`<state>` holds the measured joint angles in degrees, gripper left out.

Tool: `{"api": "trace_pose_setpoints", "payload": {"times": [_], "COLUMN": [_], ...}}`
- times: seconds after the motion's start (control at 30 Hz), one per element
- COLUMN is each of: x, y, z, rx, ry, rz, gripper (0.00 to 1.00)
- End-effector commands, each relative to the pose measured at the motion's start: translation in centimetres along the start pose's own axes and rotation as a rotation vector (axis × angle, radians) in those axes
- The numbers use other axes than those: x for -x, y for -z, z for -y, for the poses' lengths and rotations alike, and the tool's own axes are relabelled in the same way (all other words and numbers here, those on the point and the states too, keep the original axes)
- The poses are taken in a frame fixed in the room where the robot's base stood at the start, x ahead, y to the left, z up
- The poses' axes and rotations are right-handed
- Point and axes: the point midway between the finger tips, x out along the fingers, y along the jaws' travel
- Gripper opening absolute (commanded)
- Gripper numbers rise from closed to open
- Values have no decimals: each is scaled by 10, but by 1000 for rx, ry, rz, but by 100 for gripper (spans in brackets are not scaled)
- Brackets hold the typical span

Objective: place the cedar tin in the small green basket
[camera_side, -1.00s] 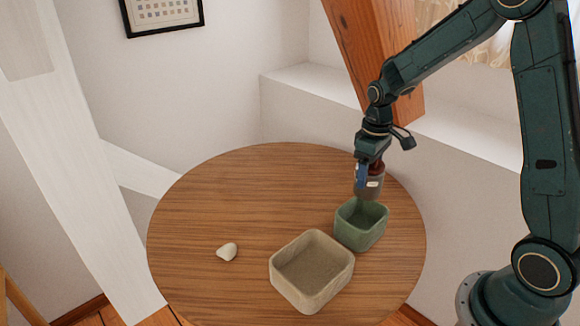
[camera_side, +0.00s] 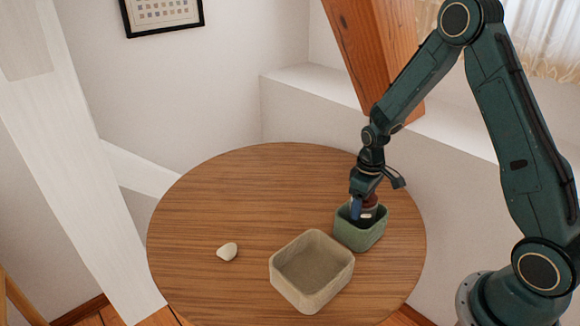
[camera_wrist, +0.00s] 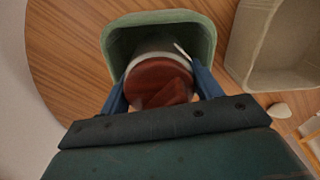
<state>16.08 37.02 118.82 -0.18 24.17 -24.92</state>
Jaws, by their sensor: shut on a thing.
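The small green basket (camera_side: 356,236) stands on the right part of the round table. My gripper (camera_side: 366,208) points down into its mouth. It is shut on the cedar tin (camera_side: 370,200), whose reddish-brown top and grey side show above the rim. In the wrist view the tin (camera_wrist: 158,82) sits between the two blue fingers of my gripper (camera_wrist: 162,90), inside the outline of the green basket (camera_wrist: 190,18). The tin's lower part is hidden, so I cannot tell whether it touches the basket floor.
A larger beige basket (camera_side: 312,298), empty, stands just front-left of the green one; it also shows in the wrist view (camera_wrist: 238,50). A small white stone (camera_side: 227,252) lies further left. The wooden table (camera_side: 230,190) is clear at the back and left.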

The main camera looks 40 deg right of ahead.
Motion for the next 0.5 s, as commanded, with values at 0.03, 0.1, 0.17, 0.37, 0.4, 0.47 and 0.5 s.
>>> {"api": "trace_pose_setpoints", "payload": {"times": [0.03, 0.1, 0.17, 0.37, 0.4, 0.47, 0.5], "x": [-5, -12, -18, -32, -33, -33, -33], "y": [-1, 0, -1, 0, 0, 0, 0], "z": [0, 0, 0, 0, 0, 0, 0], "rx": [0, 0, 0, 0, 0, 0, 0], "ry": [1, 1, 2, 1, 0, 0, 0], "rz": [3, 3, 3, 1, 0, 0, -1], "gripper": [36, 36, 36, 36, 36, 36, 36]}}
